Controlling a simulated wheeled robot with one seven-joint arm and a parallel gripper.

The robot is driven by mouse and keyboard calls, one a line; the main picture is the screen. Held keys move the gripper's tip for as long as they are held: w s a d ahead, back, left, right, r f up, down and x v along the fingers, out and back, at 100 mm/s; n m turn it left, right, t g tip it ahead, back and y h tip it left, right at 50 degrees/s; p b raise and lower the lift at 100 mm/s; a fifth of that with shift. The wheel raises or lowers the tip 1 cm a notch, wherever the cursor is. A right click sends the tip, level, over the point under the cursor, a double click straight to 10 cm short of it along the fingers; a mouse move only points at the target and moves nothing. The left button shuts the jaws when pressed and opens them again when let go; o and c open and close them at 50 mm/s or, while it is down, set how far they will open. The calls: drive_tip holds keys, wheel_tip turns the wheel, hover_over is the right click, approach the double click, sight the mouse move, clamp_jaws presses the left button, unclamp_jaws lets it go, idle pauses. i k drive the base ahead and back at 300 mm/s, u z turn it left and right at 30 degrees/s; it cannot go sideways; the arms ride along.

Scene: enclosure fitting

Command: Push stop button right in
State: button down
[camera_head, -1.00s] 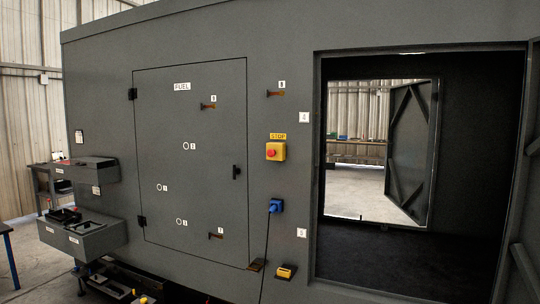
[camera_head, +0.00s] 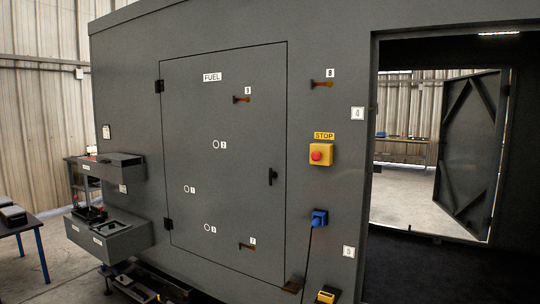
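The stop button (camera_head: 316,155) is a red knob on a yellow box (camera_head: 327,146), fixed to the grey enclosure wall right of the fuel door. A yellow STOP label (camera_head: 324,135) sits just above it. The knob stands out from the box; how far it is pressed cannot be told. My gripper is not in view, and nothing covers the button.
A blue plug (camera_head: 319,217) with a hanging black cable is below the box. The closed fuel door (camera_head: 222,150) is to the left, an open doorway to the right. Grey shelf boxes (camera_head: 110,238) jut out at left. A yellow-topped item (camera_head: 326,296) is low down.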

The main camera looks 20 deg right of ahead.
sight(316, 156)
drive_tip(key=z, duration=0.15)
drive_tip(key=i, duration=1.15)
drive_tip(key=z, duration=0.8)
drive_tip(key=i, duration=0.4)
drive_tip(key=z, duration=0.15)
